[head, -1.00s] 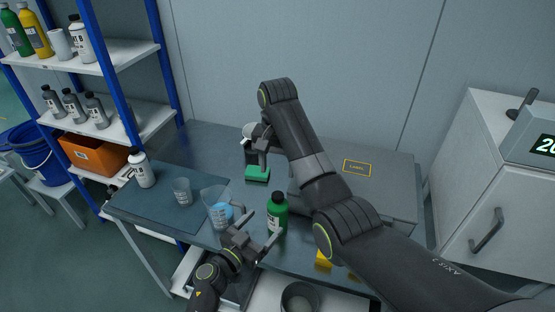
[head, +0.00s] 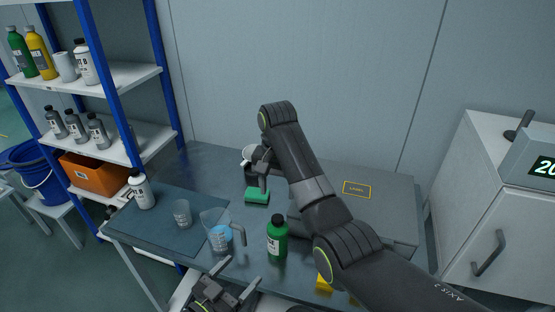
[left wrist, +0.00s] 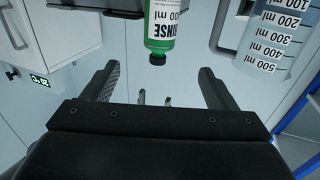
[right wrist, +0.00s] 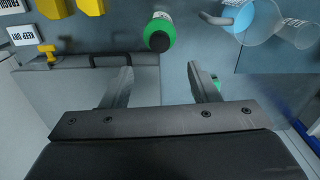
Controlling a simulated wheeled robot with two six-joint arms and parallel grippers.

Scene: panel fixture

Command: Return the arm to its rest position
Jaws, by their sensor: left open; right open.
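My left gripper (head: 240,274) is open and empty at the bottom of the head view, in front of the table. Its fingers also show apart in the left wrist view (left wrist: 158,88), with the green rinse bottle (left wrist: 160,30) beyond them. My right gripper (head: 257,182) is open above the table's far part, just over a green sponge (head: 257,196); its underside is partly hidden by its own arm. The right wrist view shows nothing between its fingers (right wrist: 164,90). The green bottle (head: 277,238) stands upright on the table, apart from both grippers.
A beaker (head: 218,232) with blue liquid and a small cup (head: 182,213) stand left on the table, near a white bottle (head: 141,190). A grey case (head: 390,205) lies at right. A shelf (head: 120,80) stands left, a white cabinet (head: 475,190) right.

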